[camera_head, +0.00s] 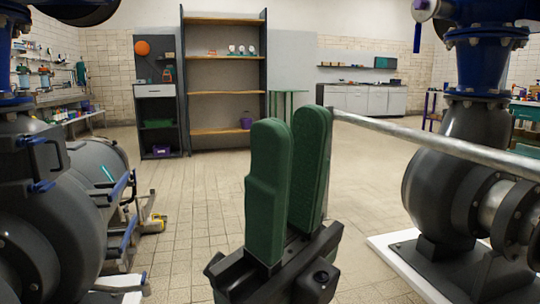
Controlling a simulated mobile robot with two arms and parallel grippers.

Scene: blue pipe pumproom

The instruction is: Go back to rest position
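My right gripper (291,122) stands upright at the bottom centre of the head view, with its two long green fingers pointing up. A narrow gap shows between the fingers, and nothing is held in it. The black gripper body is below them at the bottom edge. My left gripper is not in view.
Dark pumps with blue pipe flanges stand close on the left (95,170) and right (460,130). A metal rail (430,137) runs across the right side. A tall shelf (225,92) and a white cabinet (365,98) stand far back. The tiled floor between is clear.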

